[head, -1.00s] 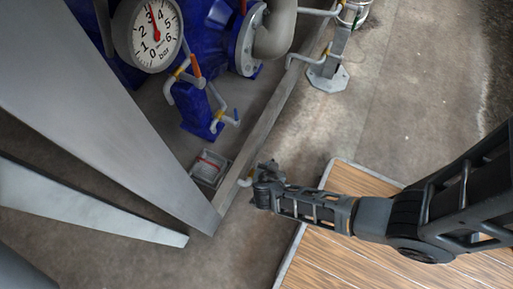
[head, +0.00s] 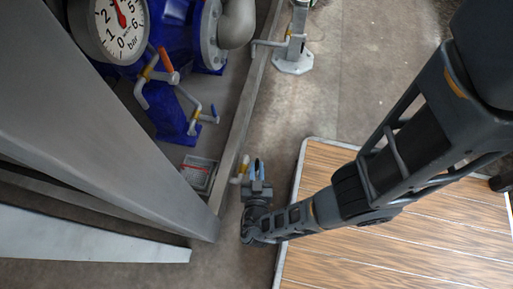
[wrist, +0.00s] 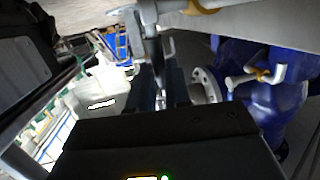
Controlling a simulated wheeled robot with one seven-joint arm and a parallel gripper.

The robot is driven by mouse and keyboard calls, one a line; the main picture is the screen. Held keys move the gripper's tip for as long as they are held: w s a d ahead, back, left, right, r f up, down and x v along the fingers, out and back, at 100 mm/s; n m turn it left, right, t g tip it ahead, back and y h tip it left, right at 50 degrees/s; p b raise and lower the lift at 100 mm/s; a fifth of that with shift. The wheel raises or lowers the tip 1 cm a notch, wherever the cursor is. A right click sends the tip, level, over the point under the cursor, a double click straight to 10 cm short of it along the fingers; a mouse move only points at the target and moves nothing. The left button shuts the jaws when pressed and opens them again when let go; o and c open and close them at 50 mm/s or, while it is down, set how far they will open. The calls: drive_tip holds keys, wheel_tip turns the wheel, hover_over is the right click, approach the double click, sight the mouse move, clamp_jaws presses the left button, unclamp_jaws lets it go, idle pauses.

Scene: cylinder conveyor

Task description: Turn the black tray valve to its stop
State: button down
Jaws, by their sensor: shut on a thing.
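The tray valve (head: 241,169) is a small pale outlet pipe with a yellow collar on the outer side of the tray's metal rim. In the head view, my gripper (head: 257,168) is just right of the pipe, over the valve's handle side, and its fingers hide the handle. In the wrist view, the pipe with its yellow band (wrist: 200,8) crosses the top. A dark, narrow handle part (wrist: 152,45) runs down between the fingers of my gripper (wrist: 160,85), which is shut on it. The handle's exact angle is hard to tell.
The tray rim (head: 237,150) runs beside the gripper. Blue pump equipment with a pressure gauge (head: 117,25) and orange-handled valve (head: 165,58) stands left. A grey beam (head: 120,130) crosses the left.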

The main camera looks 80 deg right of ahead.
drive_tip(key=shift+a+f+h, duration=0.1)
drive_tip(key=shift+a+h, duration=0.05)
drive_tip(key=shift+h, duration=0.15)
idle(0.4)
drive_tip(key=c, duration=1.1)
unclamp_jaws()
drive_tip(key=shift+v, duration=3.95)
